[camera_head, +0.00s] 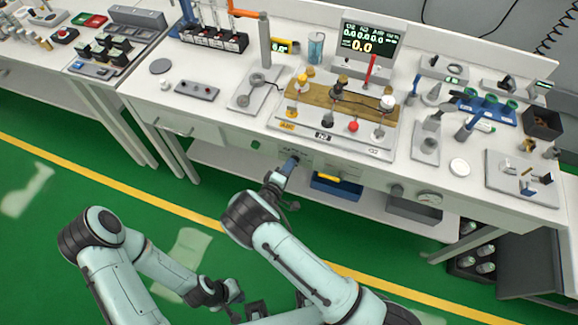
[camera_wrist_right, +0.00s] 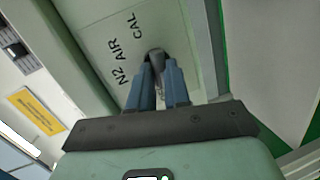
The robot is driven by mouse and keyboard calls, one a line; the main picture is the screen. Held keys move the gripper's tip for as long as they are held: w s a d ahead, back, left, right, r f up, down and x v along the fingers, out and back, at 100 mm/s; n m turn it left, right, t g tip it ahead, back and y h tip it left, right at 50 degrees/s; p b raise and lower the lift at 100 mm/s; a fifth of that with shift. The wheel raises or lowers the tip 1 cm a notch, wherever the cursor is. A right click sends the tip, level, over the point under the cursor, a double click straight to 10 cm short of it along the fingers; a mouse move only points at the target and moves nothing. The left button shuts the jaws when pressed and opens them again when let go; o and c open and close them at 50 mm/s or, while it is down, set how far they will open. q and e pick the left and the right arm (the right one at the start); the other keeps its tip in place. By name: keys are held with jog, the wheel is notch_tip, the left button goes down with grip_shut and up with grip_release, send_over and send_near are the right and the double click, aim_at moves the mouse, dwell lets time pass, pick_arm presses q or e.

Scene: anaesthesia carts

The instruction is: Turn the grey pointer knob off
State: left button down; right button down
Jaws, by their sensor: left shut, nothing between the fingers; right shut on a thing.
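The grey pointer knob (camera_wrist_right: 156,60) is on a pale front panel (camera_wrist_right: 140,25) marked N2, AIR and CAL in the right wrist view. My right gripper (camera_wrist_right: 158,82) is shut on the knob, with one blue finger on each side of it. In the head view my right gripper (camera_head: 291,163) reaches the bench's front panel from below and hides the knob. Which label the pointer faces is hard to tell. My left gripper (camera_head: 237,291) is shut and empty, low over the green floor, away from the bench.
The white bench (camera_head: 225,120) carries a wooden board (camera_head: 318,97) with several fittings and a digital display (camera_head: 366,45). Open floor lies in front.

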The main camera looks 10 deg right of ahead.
jog(key=c, duration=1.1)
grip_release()
pick_arm(q)
jog(key=shift+s+f+b, duration=0.5)
jog(key=shift+f+b, duration=0.15)
jog(key=shift+f, duration=0.1)
pick_arm(e)
jog(key=v, duration=1.3)
jog(key=shift+s, duration=0.25)
jog(key=shift+a, duration=0.1)
